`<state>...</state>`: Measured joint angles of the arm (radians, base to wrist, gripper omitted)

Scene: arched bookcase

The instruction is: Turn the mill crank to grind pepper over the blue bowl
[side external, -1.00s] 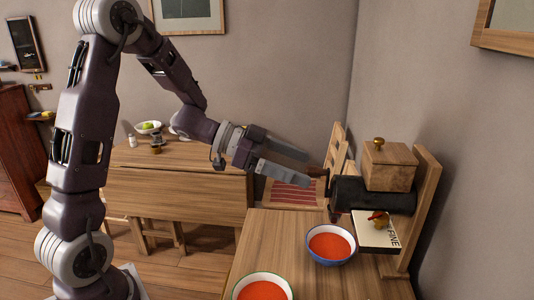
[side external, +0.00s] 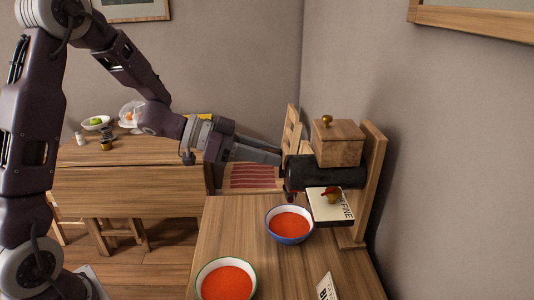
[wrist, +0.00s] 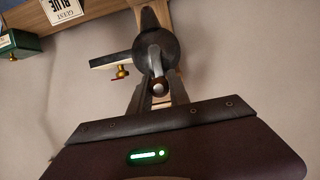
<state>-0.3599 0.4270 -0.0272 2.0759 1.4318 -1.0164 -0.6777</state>
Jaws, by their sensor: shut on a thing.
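The mill is a black cylinder (side external: 335,177) under a wooden box with a brass knob (side external: 338,148), fixed to an upright wooden board (side external: 371,165). In the wrist view the mill's round black end (wrist: 155,45) faces me, and its crank (wrist: 154,62) ends in a rounded handle (wrist: 160,88). My gripper (side external: 280,161) is at the mill's left end, shut on the crank handle; its fingers (wrist: 159,98) flank the handle in the wrist view. The blue bowl (side external: 290,240), with orange-red contents, stands on the table below and left of the mill.
A green-rimmed bowl (side external: 226,263) with similar contents stands at the table's front. A card reading FINE (side external: 346,212) and a small red-and-brass piece (side external: 331,195) are below the mill. Another card (side external: 326,287) stands at the front edge.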

